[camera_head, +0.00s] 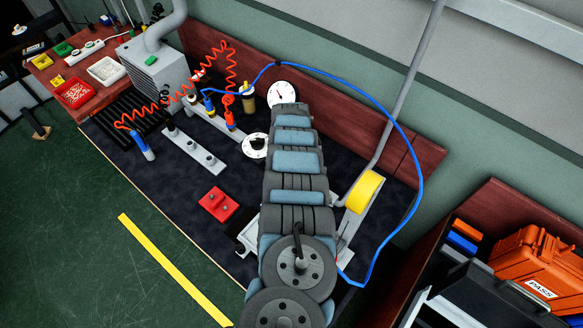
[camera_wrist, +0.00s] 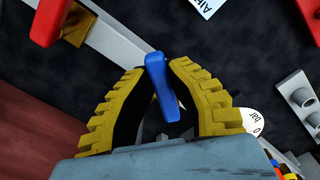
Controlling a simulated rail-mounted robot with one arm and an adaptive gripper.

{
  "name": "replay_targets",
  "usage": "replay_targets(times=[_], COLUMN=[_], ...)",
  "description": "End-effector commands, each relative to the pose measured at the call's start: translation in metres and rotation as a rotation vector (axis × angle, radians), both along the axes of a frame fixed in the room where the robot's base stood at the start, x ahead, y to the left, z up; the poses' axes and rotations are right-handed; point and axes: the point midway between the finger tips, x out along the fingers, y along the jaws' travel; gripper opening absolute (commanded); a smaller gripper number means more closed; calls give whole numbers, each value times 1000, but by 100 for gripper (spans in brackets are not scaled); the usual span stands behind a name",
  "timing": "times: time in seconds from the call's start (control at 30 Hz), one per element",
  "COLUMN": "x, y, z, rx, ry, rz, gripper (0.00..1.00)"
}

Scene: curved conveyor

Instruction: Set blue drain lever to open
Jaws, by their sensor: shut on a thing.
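The blue drain lever (camera_wrist: 163,92) is a short blue handle in the middle of the wrist view. My gripper (camera_wrist: 159,67) has ribbed yellow fingers, one on each side of the lever, and is shut on it near the fingertips. The lever's mount is mostly hidden or dark, so I cannot tell its open or closed setting. In the head view my arm spans the bench and hides the gripper; I cannot make out the lever there.
A red handle (camera_wrist: 46,18) on a brass valve sits at the wrist view's upper left, near a grey bar (camera_wrist: 110,38). A white gauge (camera_wrist: 252,121) lies right of the fingers. In the head view, a blue hose (camera_head: 419,165) loops right of my arm and a red box (camera_head: 218,205) stands left.

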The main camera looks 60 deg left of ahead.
Motion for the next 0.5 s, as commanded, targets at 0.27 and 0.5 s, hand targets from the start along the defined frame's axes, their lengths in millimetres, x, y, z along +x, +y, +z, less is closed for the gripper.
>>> replay_targets(times=[0.27,0.5], x=[0,0], y=[0,0], z=[-1,0], rx=[0,0], ry=[0,0], rz=[-1,-1], gripper=[46,46])
